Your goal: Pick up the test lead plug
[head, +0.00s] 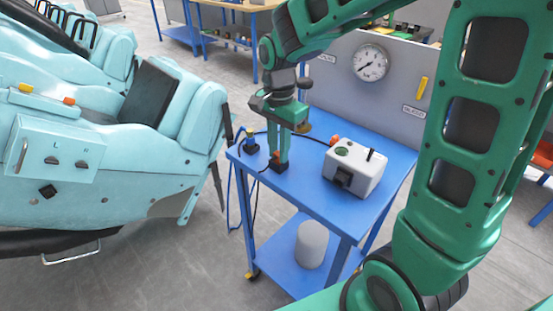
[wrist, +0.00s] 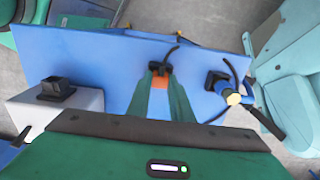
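The test lead plug (wrist: 159,82) shows as an orange piece with a black part and a black lead at its far end. It is at the left part of the blue table top; the orange also shows in the head view (head: 275,157). My gripper (head: 280,158) points down over it. In the wrist view the two green fingers (wrist: 160,90) stand close together, with the orange piece filling the space between their tips. They appear shut on it. The plug's lower end is at a black block (head: 279,167) on the table; whether it sits inside is hidden.
A blue and yellow fitting (head: 249,139) stands left of my gripper. A light-blue coaster car (head: 95,180) is beyond the table's left edge. A panel (head: 340,85) rises behind.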

